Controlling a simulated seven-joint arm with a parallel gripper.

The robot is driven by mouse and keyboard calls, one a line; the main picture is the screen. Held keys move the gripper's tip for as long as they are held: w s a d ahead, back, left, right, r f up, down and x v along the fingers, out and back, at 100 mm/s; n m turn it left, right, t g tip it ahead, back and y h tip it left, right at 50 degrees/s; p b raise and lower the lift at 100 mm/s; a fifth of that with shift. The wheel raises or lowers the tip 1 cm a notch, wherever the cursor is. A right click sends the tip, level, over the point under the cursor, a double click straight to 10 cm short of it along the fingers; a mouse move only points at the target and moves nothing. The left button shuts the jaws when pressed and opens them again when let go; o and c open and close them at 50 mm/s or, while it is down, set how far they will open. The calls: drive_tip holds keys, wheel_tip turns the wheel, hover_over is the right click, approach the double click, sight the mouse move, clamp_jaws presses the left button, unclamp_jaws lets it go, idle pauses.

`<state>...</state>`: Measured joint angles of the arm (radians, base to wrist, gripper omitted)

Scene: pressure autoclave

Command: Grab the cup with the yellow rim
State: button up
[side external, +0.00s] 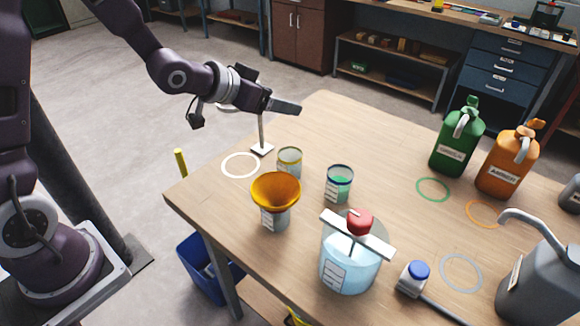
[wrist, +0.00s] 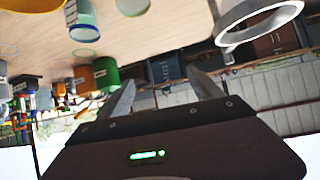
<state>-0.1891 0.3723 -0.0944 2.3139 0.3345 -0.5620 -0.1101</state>
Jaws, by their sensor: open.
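The cup with the yellow rim (side external: 289,164) is a small clear cup standing upright on the wooden table, behind the yellow funnel (side external: 275,187). My gripper (side external: 298,108) is open and empty, held above the table's back left part, beyond the cup and apart from it. In the wrist view, which is upside down, my two fingers (wrist: 163,92) are spread with nothing between them. A cup cut off at the top edge (wrist: 132,6) may be the yellow-rimmed one, but its rim is not clear. A blue-rimmed cup (side external: 339,185) with green contents stands to the right.
A stand with a ring (side external: 262,148) is close to my gripper; its ring looms in the wrist view (wrist: 262,36). A large beaker with a red-knobbed bar (side external: 350,265) stands in front. Green (side external: 455,145) and orange (side external: 508,165) jugs and a grey can (side external: 540,290) stand right.

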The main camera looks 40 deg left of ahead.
drive_tip(key=w+d+f+t+h, duration=0.1)
drive_tip(key=w+f+h, duration=0.15)
drive_tip(key=f, duration=0.25)
drive_tip(key=n+t+h, duration=0.1)
drive_tip(key=t, duration=0.1)
hover_over(299, 163)
drive_tip(key=w+a, duration=0.2)
drive_tip(key=a, duration=0.1)
wheel_tip(299, 163, down, 4)
drive_tip(key=s+f+m, duration=0.1)
drive_tip(key=f, duration=0.1)
drive_tip(key=s+a+f+m+g, duration=0.1)
drive_tip(key=s+f, duration=0.1)
drive_tip(key=f, duration=0.1)
drive_tip(key=s+a+f+m+g, duration=0.1)
drive_tip(key=s+f, duration=0.1)
drive_tip(key=f, duration=0.1)
drive_tip(key=shift+m+h, duration=0.25)
drive_tip(key=shift+m, duration=0.05)
drive_tip(key=x, duration=0.7)
drive_tip(key=shift+s+d+r, duration=0.15)
drive_tip(key=shift+d, duration=0.15)
drive_tip(key=c, duration=1.4)
